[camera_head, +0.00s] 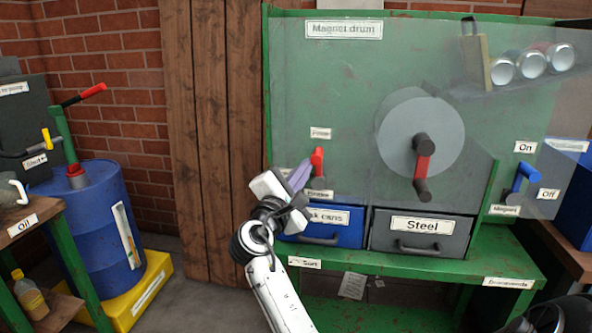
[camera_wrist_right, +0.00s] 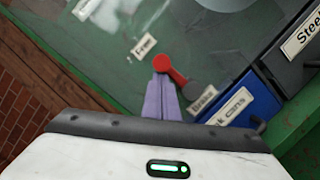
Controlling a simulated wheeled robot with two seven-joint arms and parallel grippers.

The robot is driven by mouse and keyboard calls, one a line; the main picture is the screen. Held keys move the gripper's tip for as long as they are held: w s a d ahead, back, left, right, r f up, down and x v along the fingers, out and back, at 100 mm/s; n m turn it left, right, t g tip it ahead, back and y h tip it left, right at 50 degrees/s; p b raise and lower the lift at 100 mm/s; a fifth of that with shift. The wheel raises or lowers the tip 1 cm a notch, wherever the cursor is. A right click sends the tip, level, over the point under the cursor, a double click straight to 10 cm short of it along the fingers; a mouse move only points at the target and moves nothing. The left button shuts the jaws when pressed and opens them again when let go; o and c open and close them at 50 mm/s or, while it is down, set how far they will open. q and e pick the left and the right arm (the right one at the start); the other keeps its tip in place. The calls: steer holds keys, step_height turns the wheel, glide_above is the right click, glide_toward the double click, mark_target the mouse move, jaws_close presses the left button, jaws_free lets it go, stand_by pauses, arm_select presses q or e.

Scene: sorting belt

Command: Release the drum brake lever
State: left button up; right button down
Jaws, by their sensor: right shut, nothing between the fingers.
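The drum brake lever (camera_head: 317,160) is a short red handle on the green front panel, at the left of the magnet drum. It points up from its grey pivot toward the "Free" label (camera_head: 320,133); the "Brake" label (camera_head: 318,194) is below. In the right wrist view the lever (camera_wrist_right: 172,71) shows its round red knob toward "Free" (camera_wrist_right: 143,45). My right gripper (camera_head: 305,167) has its purple fingers shut and empty, with the tips just left of the lever. In the wrist view the fingertips (camera_wrist_right: 161,80) lie close by the knob; contact cannot be told. My left gripper is out of view.
A blue drawer (camera_head: 345,238) and a grey "Steel" drawer (camera_head: 440,241) sit below. A blue magnet switch (camera_head: 523,176) is at the right. A blue barrel (camera_head: 85,215) stands at the left.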

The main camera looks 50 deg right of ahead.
steer(key=shift+s+d+r+m, duration=0.1)
steer(key=shift+s+m, duration=0.05)
steer(key=shift+m, duration=0.25)
stand_by(0.3)
steer(key=a+f+b, duration=0.1)
steer(key=a+f, duration=0.2)
steer(key=a, duration=0.8)
steer(key=shift+s+f+b, duration=0.2)
steer(key=shift+f+b, duration=0.15)
steer(key=shift+b, duration=0.05)
steer(key=shift+a, duration=0.1)
